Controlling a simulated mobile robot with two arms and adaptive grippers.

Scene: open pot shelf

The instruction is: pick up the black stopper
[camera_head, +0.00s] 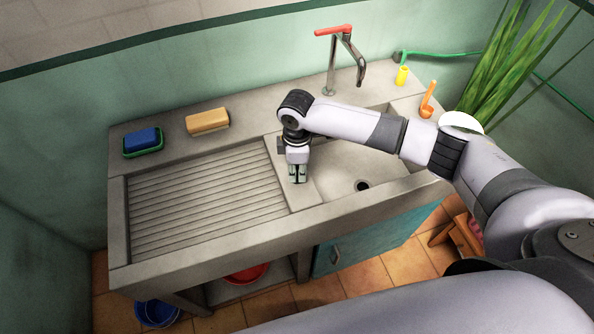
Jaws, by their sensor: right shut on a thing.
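My right gripper (298,176) points down over the flat strip between the ribbed drainboard and the sink basin. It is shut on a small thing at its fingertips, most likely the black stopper. The fingers hide nearly all of it, and I cannot tell whether it touches the strip or is clear of it. The sink basin (335,165) is to the right of the gripper, with a dark round drain hole (362,185) in its floor. My left gripper is not in view.
A blue sponge in a green dish (143,141) and a tan block (207,121) sit on the back ledge. A red-handled faucet (331,75) stands behind the basin. The ribbed drainboard (205,195) is clear.

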